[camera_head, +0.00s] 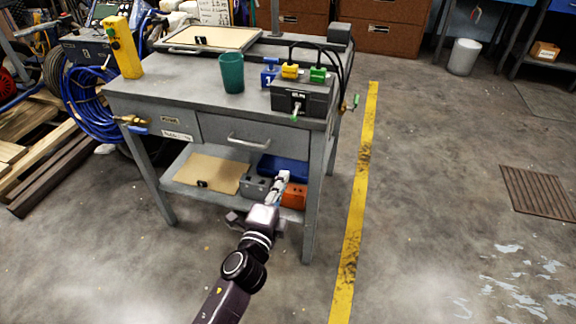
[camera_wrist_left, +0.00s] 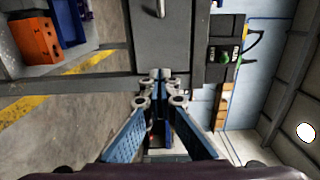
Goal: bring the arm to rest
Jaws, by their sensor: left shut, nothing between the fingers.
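My left arm comes in from the bottom of the head view. Its gripper (camera_head: 279,186) is in front of the grey workbench (camera_head: 180,98), before the lower shelf and below the drawer. In the left wrist view the gripper (camera_wrist_left: 160,78) points at the bench front, its fingers together with nothing between them. I cannot tell how close the fingertips are to the bench. My right arm and gripper do not show.
A teal cup (camera_head: 231,73), a yellow control box (camera_head: 122,47) and a dark box with cables (camera_head: 303,97) stand on the bench. An orange box (camera_head: 294,197) sits on the shelf.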

